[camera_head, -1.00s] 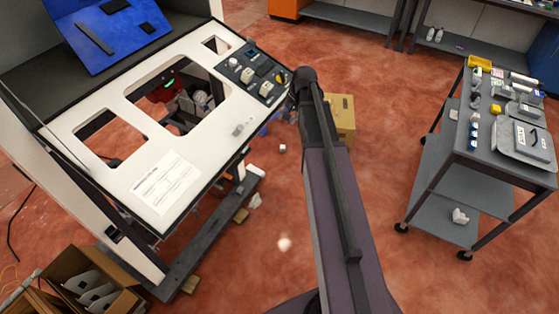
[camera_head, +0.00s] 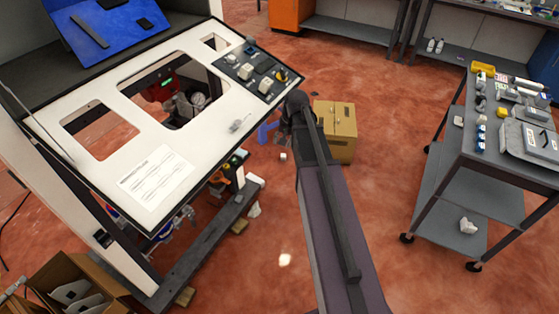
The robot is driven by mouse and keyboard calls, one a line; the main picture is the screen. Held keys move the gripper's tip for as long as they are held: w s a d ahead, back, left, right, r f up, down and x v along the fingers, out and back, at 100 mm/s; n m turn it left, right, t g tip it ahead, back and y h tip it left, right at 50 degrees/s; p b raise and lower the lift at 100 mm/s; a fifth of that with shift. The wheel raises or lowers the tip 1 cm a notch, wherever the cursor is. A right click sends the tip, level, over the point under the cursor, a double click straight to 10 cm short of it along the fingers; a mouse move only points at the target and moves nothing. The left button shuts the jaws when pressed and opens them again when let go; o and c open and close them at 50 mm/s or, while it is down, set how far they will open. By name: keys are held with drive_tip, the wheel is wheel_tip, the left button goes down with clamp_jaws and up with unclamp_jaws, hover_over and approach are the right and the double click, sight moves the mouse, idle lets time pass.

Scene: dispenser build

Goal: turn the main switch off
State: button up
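A white slanted panel (camera_head: 235,110) of the dispenser frame stands at the left. In its upper right corner is a dark control plate (camera_head: 243,82) with several pale knobs or boxes. A small yellow and black rotary switch (camera_head: 281,76) sits at the plate's right edge and looks like the main switch; its set position is too small to read. My arm rises from the bottom middle and its upper end is just below and right of this switch. My gripper cannot be made out; the arm hides what is behind it.
A cardboard box (camera_head: 335,131) stands on the floor right behind my arm. A small blue object (camera_head: 266,132) shows between panel and arm. A grey cart (camera_head: 467,199) with loose parts stands at the right. An open carton (camera_head: 117,276) is at lower left. Red floor lies clear between arm and cart.

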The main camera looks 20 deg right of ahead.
drive_tip(key=shift+n, duration=0.3)
drive_tip(key=shift+s+a+f+b, duration=0.3)
drive_tip(key=shift+f+b, duration=0.35)
drive_tip(key=shift+f, duration=0.1)
drive_tip(key=shift+s+a+f+b, duration=0.3)
drive_tip(key=shift+f+b, duration=0.3)
drive_tip(key=shift+f, duration=0.15)
drive_tip(key=shift+s+a+f+b, duration=0.25)
drive_tip(key=shift+s+f+b, duration=0.05)
drive_tip(key=shift+f+b, duration=0.4)
